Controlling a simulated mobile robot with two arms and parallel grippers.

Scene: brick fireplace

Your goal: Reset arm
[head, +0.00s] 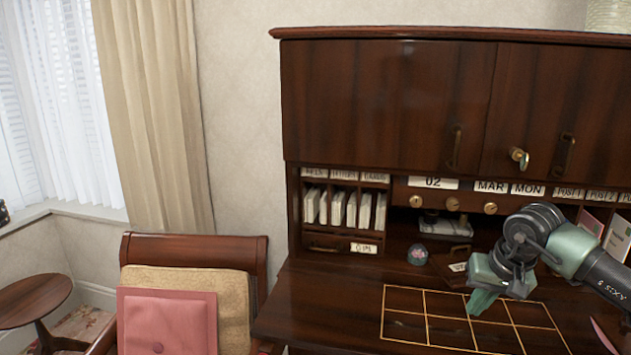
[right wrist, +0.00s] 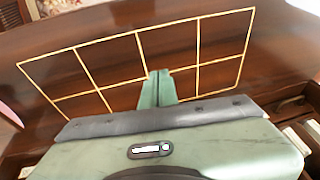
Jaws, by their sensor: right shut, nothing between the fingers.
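My right gripper (head: 481,302) is shut and empty. It hangs above the desk top, over the yellow-lined grid (head: 403,338). In the right wrist view its closed fingers (right wrist: 158,88) point toward the same grid, with the grid lines spreading out beyond them. My right arm comes in from the right edge of the head view. My left gripper is not clearly in view; only a small dark shape shows at the far left edge.
A dark wooden desk (head: 290,308) has upper cabinet doors, a key (head: 519,157) in one, and pigeonholes with envelopes (head: 337,209). A round paperweight (head: 417,254) stands behind the gripper. A chair with a pink cushion (head: 166,322) and a round side table (head: 32,296) are left.

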